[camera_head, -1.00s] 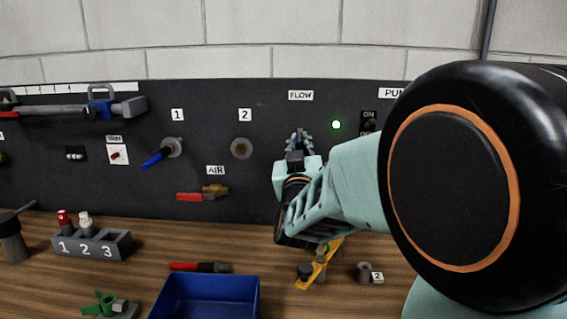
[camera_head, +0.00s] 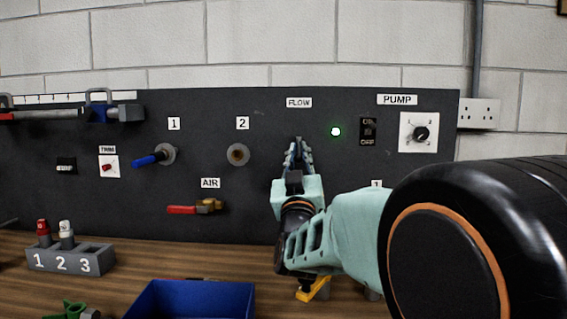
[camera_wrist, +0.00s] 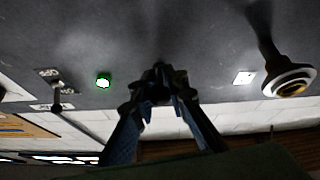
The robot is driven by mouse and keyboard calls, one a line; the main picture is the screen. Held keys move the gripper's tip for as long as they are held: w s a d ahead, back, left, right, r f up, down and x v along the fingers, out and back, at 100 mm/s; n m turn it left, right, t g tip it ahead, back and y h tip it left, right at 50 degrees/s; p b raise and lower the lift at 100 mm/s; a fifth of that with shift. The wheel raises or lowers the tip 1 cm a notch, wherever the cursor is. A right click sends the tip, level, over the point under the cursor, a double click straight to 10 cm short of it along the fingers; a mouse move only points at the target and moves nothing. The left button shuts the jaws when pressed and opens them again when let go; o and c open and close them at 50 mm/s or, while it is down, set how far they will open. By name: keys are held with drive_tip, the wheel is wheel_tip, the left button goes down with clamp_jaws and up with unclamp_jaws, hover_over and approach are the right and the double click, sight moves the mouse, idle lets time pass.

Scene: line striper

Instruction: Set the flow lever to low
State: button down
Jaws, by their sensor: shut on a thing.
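The FLOW label (camera_head: 299,103) is on the dark panel, directly above my gripper (camera_head: 297,152). My gripper reaches up to the panel just below that label, with its fingers closed together. In the wrist view my gripper (camera_wrist: 159,88) has both fingertips converging on a small dark part at the panel, which I take to be the flow lever. The lever is almost wholly hidden by the fingers, so its angle and setting cannot be read. No low or high marking is legible.
A lit green lamp (camera_head: 335,132), an ON/OFF switch (camera_head: 368,131) and the PUMP dial (camera_head: 420,134) are right of my gripper. Port 2 (camera_head: 237,154) and the red-handled AIR valve (camera_head: 195,208) are left. A blue bin (camera_head: 192,300) stands on the bench below.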

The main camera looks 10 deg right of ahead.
drive_tip(key=shift+r, duration=0.15)
idle(0.3)
drive_tip(key=c, duration=1.8)
unclamp_jaws()
drive_tip(key=shift+c, duration=0.2)
drive_tip(key=v, duration=0.7)
drive_tip(key=shift+s+f, duration=0.25)
